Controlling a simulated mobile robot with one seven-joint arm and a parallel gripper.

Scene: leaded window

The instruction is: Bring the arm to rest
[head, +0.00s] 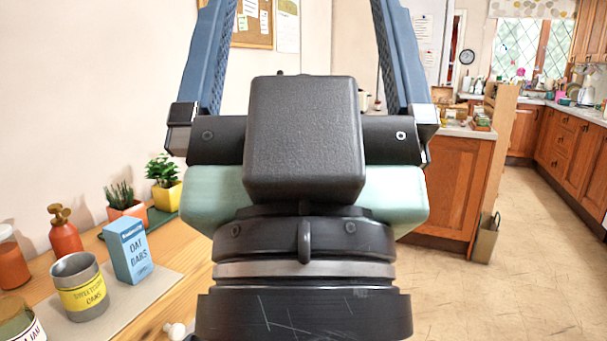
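My gripper (303,20) fills the middle of the head view, with its dark wrist and pale green hand close to the camera. Its two blue fingers point up and stand wide apart. The fingertips run out of the top of the picture. I see nothing held in the part of the gap that shows. The gripper is raised in front of the pale wall and hides the middle of the room.
At the left, a wooden counter (160,318) holds a blue oat bars box (128,251), a yellow-labelled tin (82,290), a red pump bottle (64,232), jars and potted plants. A wooden cabinet (455,185) stands right of my arm. Floor (490,305) at lower right is clear.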

